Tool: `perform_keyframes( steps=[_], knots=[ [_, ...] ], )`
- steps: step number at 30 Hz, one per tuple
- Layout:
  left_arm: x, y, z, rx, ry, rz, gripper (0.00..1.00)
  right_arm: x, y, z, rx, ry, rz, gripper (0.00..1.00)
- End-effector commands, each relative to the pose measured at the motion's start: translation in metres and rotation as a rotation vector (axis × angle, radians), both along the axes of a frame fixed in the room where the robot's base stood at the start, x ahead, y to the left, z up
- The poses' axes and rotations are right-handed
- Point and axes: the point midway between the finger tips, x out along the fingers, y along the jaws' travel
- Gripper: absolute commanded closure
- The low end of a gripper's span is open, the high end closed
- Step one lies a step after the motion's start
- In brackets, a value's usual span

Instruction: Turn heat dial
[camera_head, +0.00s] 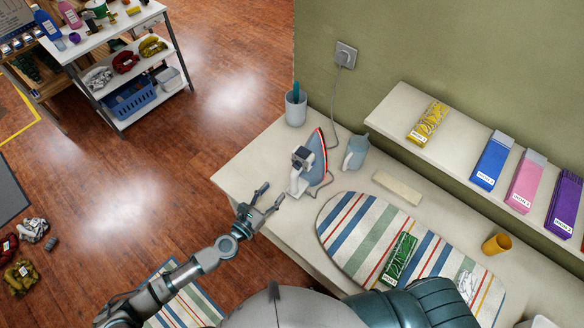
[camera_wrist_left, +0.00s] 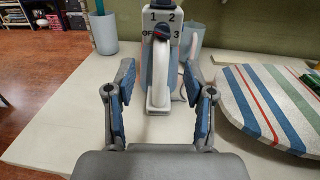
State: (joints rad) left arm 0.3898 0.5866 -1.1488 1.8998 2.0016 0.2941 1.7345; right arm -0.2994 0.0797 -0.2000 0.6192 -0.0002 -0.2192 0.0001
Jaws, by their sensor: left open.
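An iron (camera_head: 315,158) stands upright on the pale table, its white base end down and its soleplate edged in red. In the left wrist view the iron (camera_wrist_left: 159,75) faces me. Its dark heat dial (camera_wrist_left: 162,32) sits near the top of the handle, with marks OFF, 1, 2 and 3 around it. I cannot tell clearly which mark the dial points to. My left gripper (camera_head: 268,199) is open and empty, in front of the iron and apart from it. Its two fingers (camera_wrist_left: 162,100) stand either side of the iron's lower part in the wrist view. My right gripper is out of view.
A striped ironing board (camera_head: 345,215) with a green packet (camera_head: 398,260) lies to the right. A grey cup (camera_head: 296,108) and a blue-grey jug (camera_head: 356,153) stand behind the iron. Its cord runs to a wall socket (camera_head: 346,55). A shelf (camera_head: 395,110) holds coloured packets.

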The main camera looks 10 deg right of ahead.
Motion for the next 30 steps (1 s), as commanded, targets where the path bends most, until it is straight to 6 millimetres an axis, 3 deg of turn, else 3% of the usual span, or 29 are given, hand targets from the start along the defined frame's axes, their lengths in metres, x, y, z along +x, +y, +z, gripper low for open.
perform_keyframes(
  steps=[7,13,18,27,28,30],
  knots=[
    [0.041,-0.046,0.002,0.000,-0.004,-0.001,0.47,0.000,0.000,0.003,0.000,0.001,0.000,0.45],
    [0.064,-0.071,0.000,0.000,-0.003,-0.001,0.47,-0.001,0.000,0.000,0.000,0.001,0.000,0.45],
    [0.074,-0.081,0.000,0.000,-0.001,0.000,0.47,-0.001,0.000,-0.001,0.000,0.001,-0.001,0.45],
    [0.076,-0.083,0.000,-0.001,-0.001,0.000,0.47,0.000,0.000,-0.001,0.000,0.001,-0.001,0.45],
    [0.076,-0.083,0.000,-0.001,-0.001,0.000,0.49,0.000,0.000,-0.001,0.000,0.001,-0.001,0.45],
    [0.076,-0.083,0.000,0.000,-0.001,0.000,0.67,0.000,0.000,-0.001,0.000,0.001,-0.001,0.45]
  ],
)
